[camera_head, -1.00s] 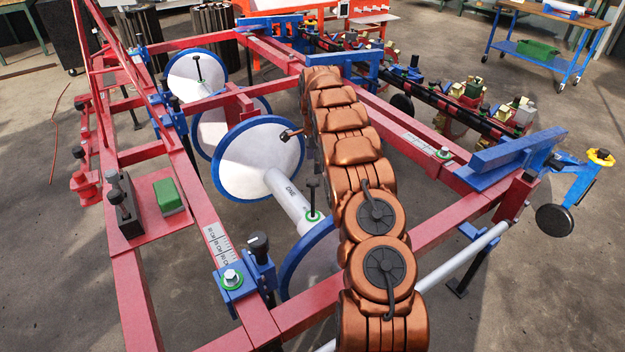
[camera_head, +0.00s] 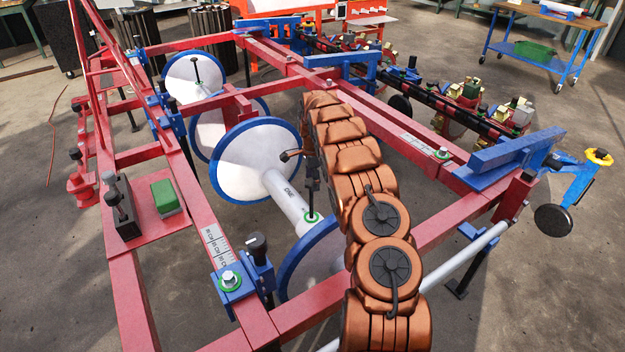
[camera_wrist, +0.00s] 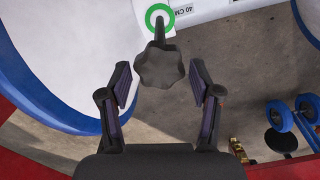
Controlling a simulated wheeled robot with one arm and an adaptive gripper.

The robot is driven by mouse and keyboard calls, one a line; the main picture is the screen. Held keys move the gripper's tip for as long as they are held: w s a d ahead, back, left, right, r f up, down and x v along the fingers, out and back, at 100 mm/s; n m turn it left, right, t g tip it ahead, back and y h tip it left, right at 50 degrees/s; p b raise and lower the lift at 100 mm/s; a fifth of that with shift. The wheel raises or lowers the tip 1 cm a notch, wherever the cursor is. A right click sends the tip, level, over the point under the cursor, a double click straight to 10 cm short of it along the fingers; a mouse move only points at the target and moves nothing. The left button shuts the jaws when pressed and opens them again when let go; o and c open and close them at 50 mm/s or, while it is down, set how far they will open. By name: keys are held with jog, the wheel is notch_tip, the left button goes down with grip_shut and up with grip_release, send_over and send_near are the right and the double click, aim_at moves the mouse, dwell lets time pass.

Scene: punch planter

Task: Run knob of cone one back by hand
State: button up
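Cone one is a white tube (camera_head: 290,200) marked ONE between white discs with blue rims (camera_head: 256,160). Its knob is a dark lobed head (camera_wrist: 160,70) on a stem rising from a green ring (camera_wrist: 159,16) beside a 40 CM label in the wrist view. In the head view the green ring (camera_head: 312,217) shows, but the knob top merges with my dark gripper parts and is partly hidden by my arm. My gripper (camera_wrist: 160,82) is open, with one finger on each side of the knob. Gaps show on both sides; neither finger touches it.
Red frame beams (camera_head: 190,190) surround the cones. A blue clamp with a black knob (camera_head: 257,246) stands at the front left. A second, separate knob (camera_head: 195,70) stands on the far cone. A green block (camera_head: 165,196) lies on a red plate at left.

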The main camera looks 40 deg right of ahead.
jog(key=c, duration=0.9)
